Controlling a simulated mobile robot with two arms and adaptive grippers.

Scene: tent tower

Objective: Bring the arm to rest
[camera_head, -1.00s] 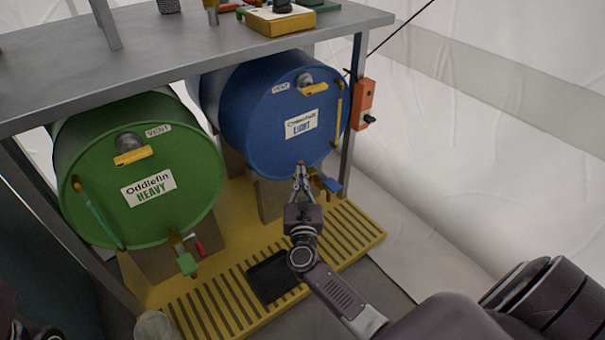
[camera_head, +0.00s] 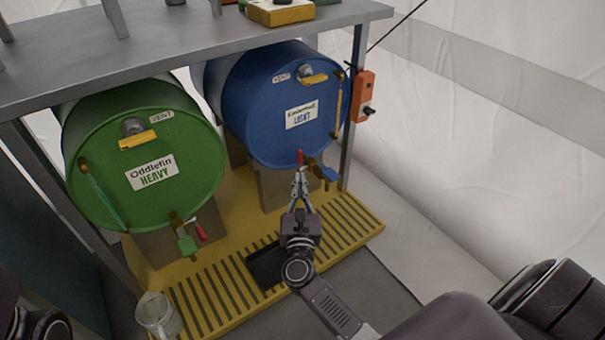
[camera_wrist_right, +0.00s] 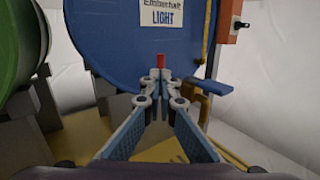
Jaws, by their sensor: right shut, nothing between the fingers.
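My right gripper (camera_head: 299,174) is shut with nothing between its fingers. It points at the lower front of the blue drum (camera_head: 268,122), labelled LIGHT. In the right wrist view the closed fingertips (camera_wrist_right: 158,78) overlap the drum's lower edge. A small red piece (camera_wrist_right: 161,60) shows just beyond the tips; whether they touch it cannot be told. The blue tap handle (camera_wrist_right: 212,84) is to the right of the fingers, apart from them in the picture. My left gripper is not in view; only dark parts of my own body show at the lower left.
A yellow slatted tray (camera_head: 225,298) lies below both drums. A clear jug (camera_head: 157,315) stands at the lower left. A grey shelf (camera_head: 190,45) spans above. An orange box (camera_head: 364,97) hangs on the right post.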

